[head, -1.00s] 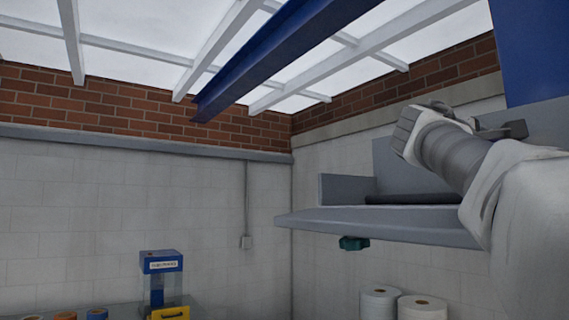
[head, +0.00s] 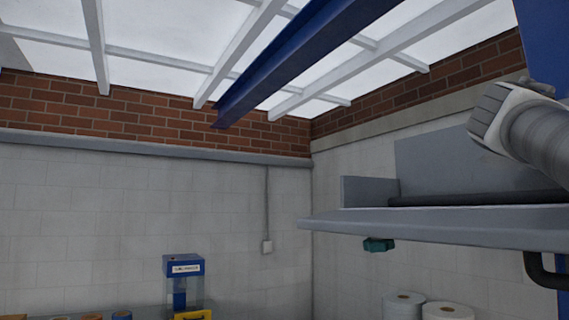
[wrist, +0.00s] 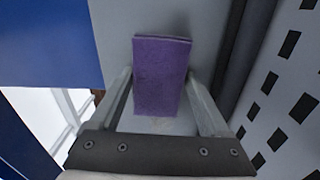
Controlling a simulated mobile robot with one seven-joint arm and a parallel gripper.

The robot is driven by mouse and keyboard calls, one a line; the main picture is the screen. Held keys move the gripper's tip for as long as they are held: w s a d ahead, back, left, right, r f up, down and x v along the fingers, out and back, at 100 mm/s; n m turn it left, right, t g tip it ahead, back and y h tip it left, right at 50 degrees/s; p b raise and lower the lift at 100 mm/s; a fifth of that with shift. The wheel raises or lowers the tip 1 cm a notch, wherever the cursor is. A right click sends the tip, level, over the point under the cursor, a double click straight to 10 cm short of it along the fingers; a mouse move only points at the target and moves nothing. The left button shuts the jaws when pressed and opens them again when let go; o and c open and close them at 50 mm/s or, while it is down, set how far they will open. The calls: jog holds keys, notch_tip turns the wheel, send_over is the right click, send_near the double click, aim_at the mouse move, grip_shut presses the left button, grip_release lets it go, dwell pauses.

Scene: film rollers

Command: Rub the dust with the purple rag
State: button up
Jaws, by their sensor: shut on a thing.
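The purple rag (wrist: 161,72) is a flat, upright rectangle in the wrist view. My gripper (wrist: 160,88) is shut on it, with one finger along each side. Behind the rag is a plain grey surface (wrist: 117,30). A faint brownish smudge (wrist: 172,123) shows below the rag; I cannot tell if it is the dust. In the head view my arm reaches in at the right edge, above a grey shelf-like machine surface (head: 430,225). The gripper and rag are out of that view.
A dark roller (head: 480,198) lies along the back of the grey surface. A teal knob (head: 378,244) hangs under its front edge. White rolls (head: 403,304) stand below. A blue dispenser (head: 184,267) stands at lower left. Blue panels (wrist: 50,40) flank the wrist view's left side.

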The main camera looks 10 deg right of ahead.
aim_at(482, 160)
jog(key=shift+s+d, duration=0.35)
jog(key=shift+s, duration=0.5)
jog(key=shift+s+d, duration=0.35)
jog(key=shift+s, duration=0.45)
jog(key=shift+w+a, duration=0.7)
jog(key=shift+w, duration=0.95)
jog(key=shift+w+a, duration=0.65)
jog(key=shift+w, duration=1)
jog(key=shift+w+a, duration=0.7)
jog(key=shift+w, duration=0.95)
jog(key=shift+w+a+p, duration=0.25)
jog(key=shift+w+a, duration=0.2)
jog(key=shift+w, duration=0.6)
jog(key=shift+w+a+p, duration=0.3)
jog(key=shift+w+a, duration=0.15)
jog(key=shift+w, duration=0.65)
jog(key=shift+w+a+p, duration=0.25)
jog(key=shift+w+a, duration=0.2)
jog(key=shift+w, duration=0.6)
jog(key=shift+s+a+f, duration=0.1)
jog(key=shift+a, duration=0.2)
jog(key=shift+b+v, duration=0.8)
jog(key=shift+v, duration=1.8)
